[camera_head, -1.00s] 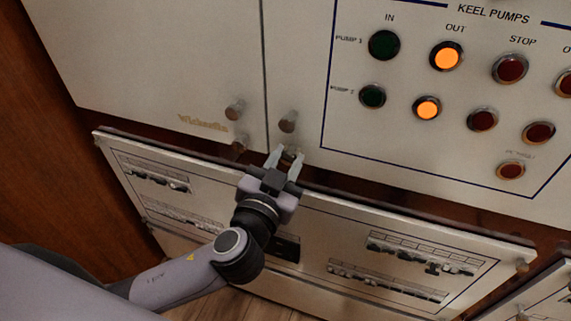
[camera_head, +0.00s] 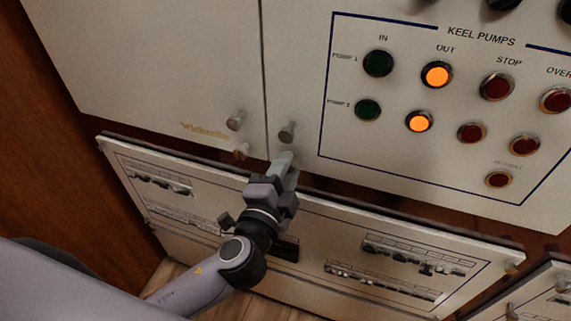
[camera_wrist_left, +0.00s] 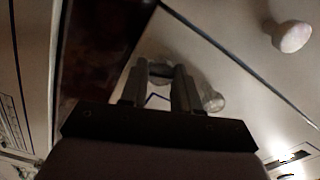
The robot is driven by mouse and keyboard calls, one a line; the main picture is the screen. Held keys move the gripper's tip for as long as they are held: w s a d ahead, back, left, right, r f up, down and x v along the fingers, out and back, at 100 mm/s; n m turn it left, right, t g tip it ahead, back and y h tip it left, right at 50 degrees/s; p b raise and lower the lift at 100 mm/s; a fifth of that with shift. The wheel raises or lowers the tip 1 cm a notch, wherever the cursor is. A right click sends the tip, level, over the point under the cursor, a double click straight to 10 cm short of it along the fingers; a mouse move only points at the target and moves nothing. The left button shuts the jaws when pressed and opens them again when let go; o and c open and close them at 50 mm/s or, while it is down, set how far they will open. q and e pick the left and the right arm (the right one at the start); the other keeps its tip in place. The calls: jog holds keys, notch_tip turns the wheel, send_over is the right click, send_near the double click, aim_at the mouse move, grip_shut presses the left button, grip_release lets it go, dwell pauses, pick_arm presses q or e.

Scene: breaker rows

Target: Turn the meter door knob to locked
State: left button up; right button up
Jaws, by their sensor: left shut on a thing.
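My left gripper (camera_head: 284,165) is at the lower left corner of the pale panel with the pump buttons (camera_head: 350,190). It is shut on a small knob (camera_wrist_left: 160,72) there, which shows between the fingers in the left wrist view. In the head view the fingers hide this knob, so I cannot read its turn. Nothing in view labels it as the meter door knob. My right gripper is not in view.
Close by are an upper right knob (camera_head: 287,131), an upper left knob (camera_head: 236,120) and a lower left knob (camera_head: 241,151). Below, a breaker panel (camera_head: 320,225) juts out under my wrist. A brown wooden wall (camera_head: 45,150) is at the left.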

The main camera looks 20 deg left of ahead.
pick_arm(q)
jog(key=shift+m+p, duration=0.5)
jog(key=shift+m, duration=1.5)
jog(key=o, duration=1.1)
jog(key=shift+c, duration=0.2)
jog(key=shift+s+f, duration=0.1)
jog(key=s+b, duration=0.1)
jog(key=s, duration=0.6)
jog(key=shift+a+b, duration=0.15)
jog(key=shift+b, duration=0.2)
